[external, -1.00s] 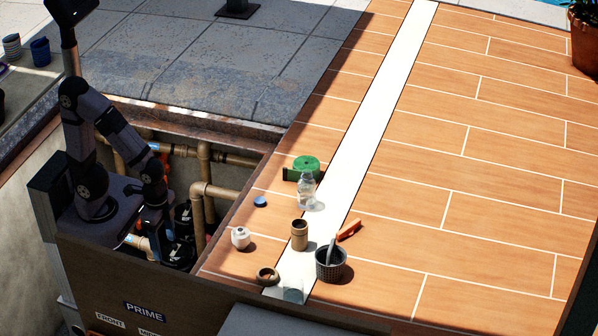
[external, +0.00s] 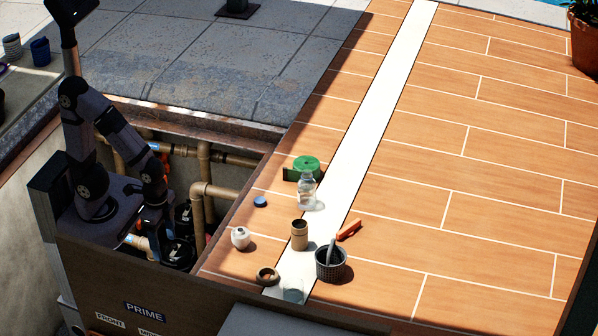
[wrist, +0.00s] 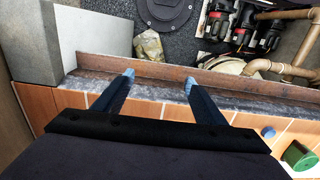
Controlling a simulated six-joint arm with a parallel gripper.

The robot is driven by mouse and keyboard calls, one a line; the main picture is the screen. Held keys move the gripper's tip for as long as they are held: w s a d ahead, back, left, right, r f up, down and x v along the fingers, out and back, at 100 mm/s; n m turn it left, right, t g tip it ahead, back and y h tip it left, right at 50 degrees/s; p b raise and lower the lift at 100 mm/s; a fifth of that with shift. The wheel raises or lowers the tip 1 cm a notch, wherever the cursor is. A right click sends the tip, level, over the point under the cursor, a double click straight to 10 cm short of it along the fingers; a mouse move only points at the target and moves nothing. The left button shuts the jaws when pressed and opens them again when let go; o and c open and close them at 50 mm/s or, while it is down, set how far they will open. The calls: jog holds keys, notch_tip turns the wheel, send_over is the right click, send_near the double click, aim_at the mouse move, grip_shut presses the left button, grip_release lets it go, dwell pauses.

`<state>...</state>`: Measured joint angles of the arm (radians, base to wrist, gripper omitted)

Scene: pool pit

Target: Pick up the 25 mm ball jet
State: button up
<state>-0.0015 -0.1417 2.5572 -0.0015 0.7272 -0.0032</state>
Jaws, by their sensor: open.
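The likely ball jet is a small white rounded fitting (external: 240,238) with a short neck. It sits on the orange tiles near the pit edge, in the external view. I cannot make it out in the wrist view. My gripper shows in the wrist view (wrist: 158,79) with its two fingers wide apart and nothing between them. It points toward the stone edge and the pit. In the external view my arm's end hangs low at the left, over the pit and apart from the white fitting; its fingertips are hard to tell there.
Near the fitting are a blue cap (external: 260,201), a tan ring (external: 267,275), a tan coupling (external: 299,236), a clear bottle (external: 307,193), a green roll (external: 306,163), a dark basket (external: 330,265) and an orange tool (external: 349,229). Pipes (external: 203,165) fill the pit. The right tiles are clear.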

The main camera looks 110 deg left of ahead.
notch_tip(320, 180, up, 5)
jog(key=n+t+h+b, duration=0.4)
jog(key=n+t+b, duration=0.95)
jog(key=n, duration=1.95)
send_over(233, 231)
jog(key=s+a+p, duration=0.2)
jog(key=s+p, duration=0.1)
jog(key=s, duration=0.2)
jog(key=t, duration=0.4)
jog(key=shift+h, duration=0.3)
notch_tip(233, 231, down, 9)
jog(key=shift+w+f, duration=0.1)
jog(key=shift+f, duration=0.1)
jog(key=shift+d+f, duration=0.1)
jog(key=shift+f, duration=0.35)
jog(key=shift+p+x, duration=1.05)
jog(key=shift+x, duration=0.4)
jog(key=shift+f+p+x, duration=0.1)
jog(key=shift+p+x, duration=0.5)
jog(key=shift+x, duration=0.5)
jog(key=shift+f+p+x, duration=0.15)
jog(key=shift+p+x, duration=0.4)
jog(key=shift+x, duration=0.6)
